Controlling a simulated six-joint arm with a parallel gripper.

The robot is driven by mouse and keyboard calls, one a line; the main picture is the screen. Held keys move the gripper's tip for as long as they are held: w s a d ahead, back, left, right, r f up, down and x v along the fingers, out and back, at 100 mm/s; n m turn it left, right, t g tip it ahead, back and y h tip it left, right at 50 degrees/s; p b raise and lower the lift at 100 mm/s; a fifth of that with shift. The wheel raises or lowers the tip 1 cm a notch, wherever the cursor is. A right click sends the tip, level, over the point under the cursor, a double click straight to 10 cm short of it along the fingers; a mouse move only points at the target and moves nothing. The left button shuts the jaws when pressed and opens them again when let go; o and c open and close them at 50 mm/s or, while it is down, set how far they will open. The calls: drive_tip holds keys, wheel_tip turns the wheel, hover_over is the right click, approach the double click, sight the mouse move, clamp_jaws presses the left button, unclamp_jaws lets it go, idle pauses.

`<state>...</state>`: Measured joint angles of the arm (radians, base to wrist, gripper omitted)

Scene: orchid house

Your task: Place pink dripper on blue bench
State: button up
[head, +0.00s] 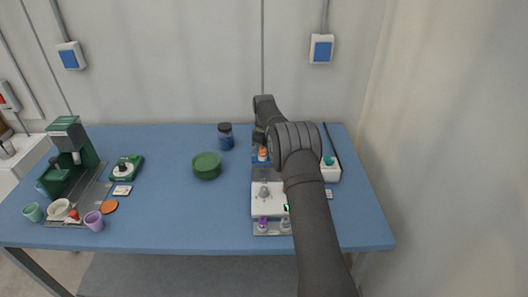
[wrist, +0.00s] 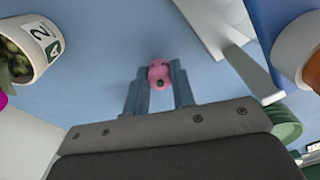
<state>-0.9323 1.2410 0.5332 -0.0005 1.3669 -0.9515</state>
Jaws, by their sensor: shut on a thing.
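The pink dripper (wrist: 159,74) is a small rounded pink piece with a dark spot, seen in the wrist view between the two blue-grey fingers of my gripper (wrist: 160,84). My gripper is shut on it. The blue bench (wrist: 105,60) lies behind it; I cannot tell whether the dripper touches the bench.
A white pot labelled A2 (wrist: 40,45) with a plant is left in the wrist view. A grey-white tray (wrist: 205,25) and green bowl (wrist: 284,125) are at right. In the head view, a green bowl (head: 207,166), dark jar (head: 225,137) and green machine (head: 70,155) stand left.

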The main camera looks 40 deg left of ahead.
drive_tip(key=o, duration=1)
drive_tip(key=shift+f, duration=0.1)
drive_tip(key=shift+c, duration=0.2)
wheel_tip(320, 180, up, 12)
drive_tip(key=shift+f, duration=4.05)
